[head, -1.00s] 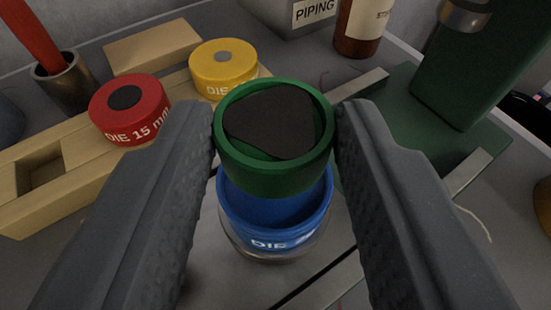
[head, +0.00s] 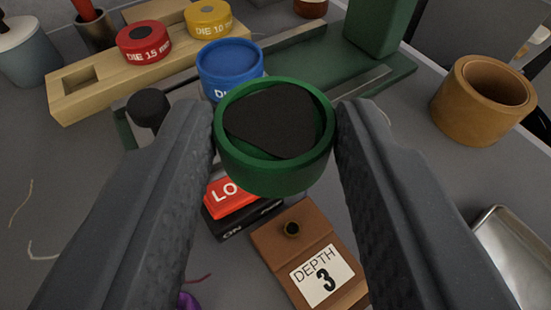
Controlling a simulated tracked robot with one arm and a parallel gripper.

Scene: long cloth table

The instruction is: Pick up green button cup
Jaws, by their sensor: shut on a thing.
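The green button cup (head: 274,175) is a round green ring-walled cup with a dark, rounded-triangular piece inside. My gripper (head: 275,135) is shut on it, with one grey finger on its left side and one on its right. The cup is held up in front of the camera, above the table. It covers part of what lies behind and below it, including the lower right of the blue die cup (head: 228,58).
A wooden rack (head: 130,75) holds the red die (head: 144,43) and yellow die (head: 208,20). Below are a red-and-black switch box (head: 232,196) and a brown "DEPTH 3" block (head: 322,279). A tan roll (head: 484,100) and metal tray (head: 500,255) are right. Grey cloth at left is mostly clear.

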